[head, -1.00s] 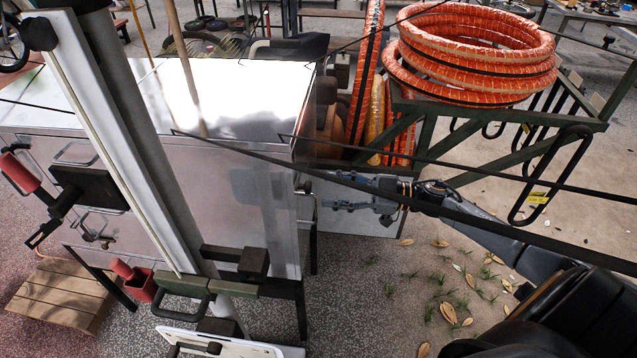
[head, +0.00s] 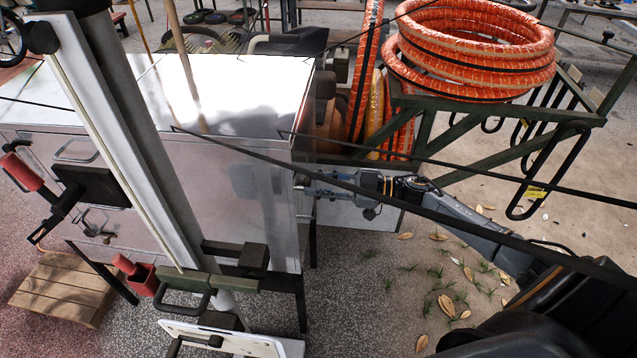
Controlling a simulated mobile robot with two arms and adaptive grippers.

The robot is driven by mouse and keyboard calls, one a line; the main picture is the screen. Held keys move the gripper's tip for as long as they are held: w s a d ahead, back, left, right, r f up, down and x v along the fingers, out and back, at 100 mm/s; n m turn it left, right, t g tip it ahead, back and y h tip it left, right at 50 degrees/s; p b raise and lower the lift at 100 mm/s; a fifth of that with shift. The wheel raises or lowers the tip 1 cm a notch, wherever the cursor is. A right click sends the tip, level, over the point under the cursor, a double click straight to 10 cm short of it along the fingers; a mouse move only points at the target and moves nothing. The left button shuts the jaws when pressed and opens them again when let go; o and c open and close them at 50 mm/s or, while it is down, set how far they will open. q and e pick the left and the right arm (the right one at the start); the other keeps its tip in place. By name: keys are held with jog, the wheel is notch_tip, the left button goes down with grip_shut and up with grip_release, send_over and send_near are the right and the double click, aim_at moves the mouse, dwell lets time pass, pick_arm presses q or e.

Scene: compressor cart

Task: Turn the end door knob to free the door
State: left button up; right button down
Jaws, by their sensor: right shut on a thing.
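The compressor cart's metal cabinet (head: 255,190) stands left of centre with a shiny top. Its end door (head: 303,200) is the narrow right side, seen nearly edge-on. The end door knob (head: 299,183) is a small part jutting from that side, mostly covered by the fingers. My right gripper (head: 308,186) reaches in from the right, with its fingertips at the knob and shut on it. The exact finger contact is small and hard to see. My left gripper is not in view.
Coiled orange hoses (head: 470,50) sit on a dark green rack (head: 480,118) to the right of the cabinet. A wooden step (head: 62,288) is at lower left. Open ground with leaves lies below my right arm. Thin dark cables cross the view.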

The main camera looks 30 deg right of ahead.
jog(key=shift+n, duration=0.3)
jog(key=shift+f+n+b, duration=0.1)
jog(key=shift+n+b, duration=6.6)
jog(key=shift+n, duration=2)
jog(key=c, duration=1.1)
grip_release()
jog(key=shift+o, duration=0.2)
